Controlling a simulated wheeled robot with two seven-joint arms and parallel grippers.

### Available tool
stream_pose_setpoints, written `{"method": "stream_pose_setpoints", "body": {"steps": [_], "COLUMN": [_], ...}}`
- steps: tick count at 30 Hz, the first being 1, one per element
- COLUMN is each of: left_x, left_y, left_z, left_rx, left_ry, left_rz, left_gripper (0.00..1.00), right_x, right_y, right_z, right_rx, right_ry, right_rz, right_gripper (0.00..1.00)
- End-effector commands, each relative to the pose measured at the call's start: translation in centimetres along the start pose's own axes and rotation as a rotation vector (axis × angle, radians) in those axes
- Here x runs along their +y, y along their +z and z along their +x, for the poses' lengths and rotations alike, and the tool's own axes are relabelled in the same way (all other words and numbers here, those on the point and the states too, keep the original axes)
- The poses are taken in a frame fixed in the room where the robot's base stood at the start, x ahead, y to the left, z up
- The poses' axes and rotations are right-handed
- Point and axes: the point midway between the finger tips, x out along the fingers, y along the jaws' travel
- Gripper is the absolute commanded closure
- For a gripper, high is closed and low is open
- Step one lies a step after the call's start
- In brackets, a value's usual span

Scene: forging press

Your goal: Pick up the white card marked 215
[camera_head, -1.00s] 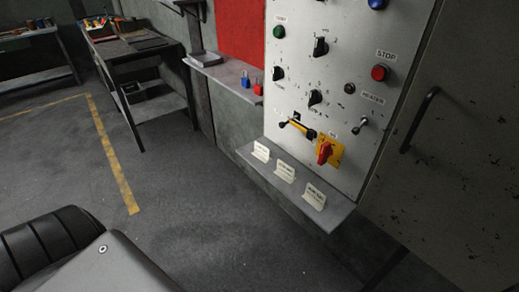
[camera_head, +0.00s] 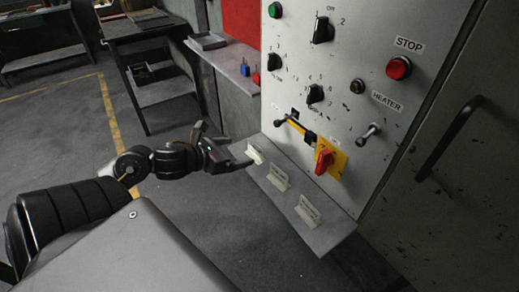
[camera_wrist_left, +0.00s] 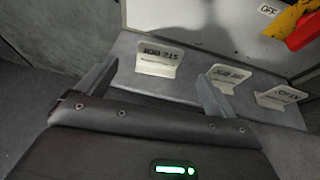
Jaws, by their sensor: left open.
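Three small white cards stand in a row on a grey ledge (camera_head: 329,240) below the control panel. The left card (camera_head: 255,154) is at my left gripper (camera_head: 243,164); the middle card (camera_head: 279,177) and right card (camera_head: 308,211) stand clear of it. In the left wrist view my left gripper (camera_wrist_left: 154,76) is open and empty, its fingers apart. The left card (camera_wrist_left: 157,60) appears between and just beyond the fingertips. The right finger partly covers the middle card (camera_wrist_left: 232,74); the right card (camera_wrist_left: 280,96) is further right. The numbers are not surely legible, so I cannot tell which reads 215.
The panel (camera_head: 385,35) rises directly behind the cards, with a yellow-backed red switch (camera_head: 325,160) and levers low down. A small shelf with padlocks (camera_head: 222,60) is further left. A cabinet door handle (camera_head: 452,138) is at right. Open floor lies left of the ledge.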

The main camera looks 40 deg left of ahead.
Motion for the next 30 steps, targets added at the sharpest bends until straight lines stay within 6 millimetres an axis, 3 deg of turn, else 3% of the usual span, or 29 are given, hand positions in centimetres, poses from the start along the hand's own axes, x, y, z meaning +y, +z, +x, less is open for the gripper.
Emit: {"method": "stream_pose_setpoints", "body": {"steps": [4,13,22,30], "left_x": [0.3,0.2,0.1,-0.2], "left_y": [0.0,0.0,0.0,0.0], "left_z": [0.8,4.8,5.9,9.8], "left_rx": [-0.003,-0.003,-0.001,-0.002], "left_ry": [0.008,0.006,0.003,0.003], "left_rz": [-0.01,-0.011,-0.01,-0.013], "left_gripper": [0.07,0.07,0.07,0.07], "right_x": [-0.1,-1.1,-1.8,-1.9], "right_y": [-0.1,-0.7,-0.9,-0.6], "right_z": [-0.2,-0.5,-0.7,-1.6], "right_rx": [0.003,0.014,0.015,0.012], "right_ry": [-0.001,-0.014,-0.023,-0.026], "right_rz": [0.001,0.005,0.008,0.007], "right_gripper": [0.64,0.64,0.64,0.64]}}
